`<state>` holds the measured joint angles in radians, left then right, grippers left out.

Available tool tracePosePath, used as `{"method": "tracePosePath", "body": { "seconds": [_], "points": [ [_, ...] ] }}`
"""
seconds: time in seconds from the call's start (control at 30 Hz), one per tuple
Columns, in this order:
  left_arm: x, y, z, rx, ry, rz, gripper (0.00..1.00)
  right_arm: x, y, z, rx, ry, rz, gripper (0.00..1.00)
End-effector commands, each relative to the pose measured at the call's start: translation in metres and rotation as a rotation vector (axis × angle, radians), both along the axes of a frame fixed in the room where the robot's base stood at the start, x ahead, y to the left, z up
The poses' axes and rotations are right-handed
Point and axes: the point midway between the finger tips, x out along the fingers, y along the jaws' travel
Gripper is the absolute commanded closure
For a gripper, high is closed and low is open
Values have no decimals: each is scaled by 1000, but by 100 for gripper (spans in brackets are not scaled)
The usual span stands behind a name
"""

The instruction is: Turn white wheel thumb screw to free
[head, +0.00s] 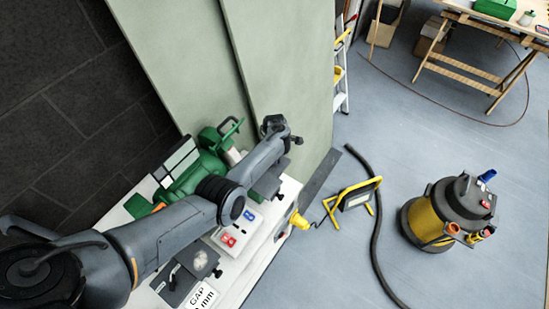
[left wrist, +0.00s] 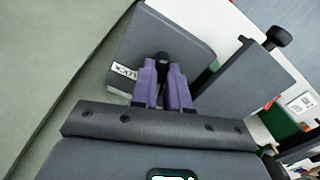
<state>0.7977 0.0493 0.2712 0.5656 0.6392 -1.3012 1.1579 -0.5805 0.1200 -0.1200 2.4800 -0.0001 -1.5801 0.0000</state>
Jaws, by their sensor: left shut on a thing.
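In the left wrist view my left gripper (left wrist: 163,72) has purple fingers, shut on a small black knob (left wrist: 162,58), which seems to be the thumb screw. The knob is mostly hidden between the fingertips. My right gripper is not seen.
A second grey plate (left wrist: 245,75) with a black knob (left wrist: 278,37) is to the right in the wrist view. Red and blue switches (head: 229,240) and a grey plate with a lever lie on the bench. A yellow work lamp (head: 355,200) and a vacuum (head: 440,215) stand on the floor.

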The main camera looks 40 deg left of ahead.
Motion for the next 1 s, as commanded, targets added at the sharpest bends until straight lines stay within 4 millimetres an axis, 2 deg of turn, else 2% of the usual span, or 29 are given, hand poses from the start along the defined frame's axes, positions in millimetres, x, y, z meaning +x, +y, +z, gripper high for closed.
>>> {"method": "tracePosePath", "body": {
  "seconds": [0.2, 0.5, 1.0],
  "points": [
    [2, 0, -2, -2, -1, 188, 100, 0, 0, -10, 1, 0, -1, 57],
    [2, 0, -1, -2, 0, 368, 100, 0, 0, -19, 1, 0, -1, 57],
    [2, 1, 0, -1, -1, 447, 100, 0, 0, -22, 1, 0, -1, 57]
  ]
}}
